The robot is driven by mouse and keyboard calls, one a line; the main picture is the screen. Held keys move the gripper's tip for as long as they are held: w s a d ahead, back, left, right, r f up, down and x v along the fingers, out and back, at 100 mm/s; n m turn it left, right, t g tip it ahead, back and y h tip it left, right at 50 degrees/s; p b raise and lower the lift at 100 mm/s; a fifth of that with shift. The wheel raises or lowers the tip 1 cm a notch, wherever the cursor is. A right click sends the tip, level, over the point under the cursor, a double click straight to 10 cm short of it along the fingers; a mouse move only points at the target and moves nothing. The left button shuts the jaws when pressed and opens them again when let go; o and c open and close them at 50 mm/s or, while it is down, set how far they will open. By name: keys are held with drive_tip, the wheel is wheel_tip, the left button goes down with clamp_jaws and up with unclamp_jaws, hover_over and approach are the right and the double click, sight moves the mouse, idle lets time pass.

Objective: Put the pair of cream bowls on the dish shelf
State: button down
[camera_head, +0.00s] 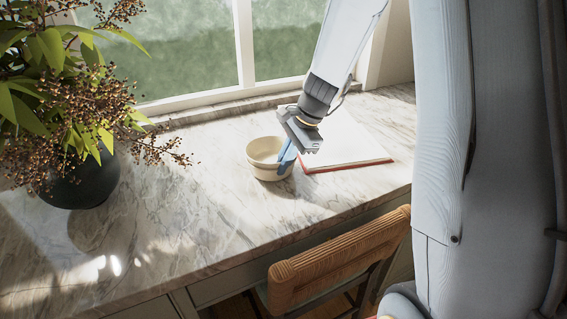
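A cream bowl (263,162) stands upright on the marble counter, left of an open book. Its shape looks like one bowl or two nested; I cannot tell which. My gripper (284,158) reaches down to the bowl's right side. Its blue fingertips are at the rim, one apparently inside and one outside the wall. Whether they are closed on the wall is too small to tell. No dish shelf is in view.
An open book (343,145) with a red cover edge lies right of the bowl. A dark pot (84,184) with a leafy plant stands at left. A wooden chair (335,255) is at the counter's front edge. The counter (190,225) in front of the bowl is clear.

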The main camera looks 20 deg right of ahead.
drive_tip(key=shift+f, duration=0.1)
drive_tip(key=c, duration=2)
unclamp_jaws()
